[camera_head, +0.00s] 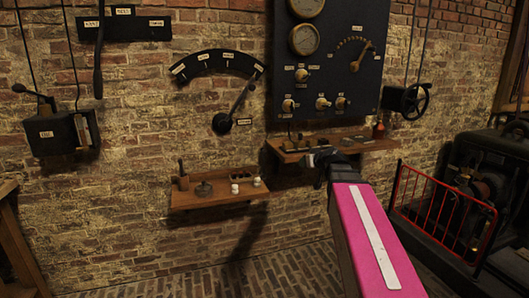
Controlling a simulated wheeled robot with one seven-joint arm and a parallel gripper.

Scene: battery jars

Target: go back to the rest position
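My pink arm link with a white strip reaches up from the lower right. My dark gripper (322,158) is at its far end, in front of the right wooden shelf (370,146). The fingers are small, dark and partly hidden by the arm, so I cannot tell whether they are open or hold anything. The arm hides the wall and floor below that shelf.
A lower left shelf (215,201) carries small jars and a dark block. A black gauge panel (330,60) and a lever dial (218,65) are on the brick wall. A red railing (440,205) guards machinery at right. Brick floor (215,280) is clear.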

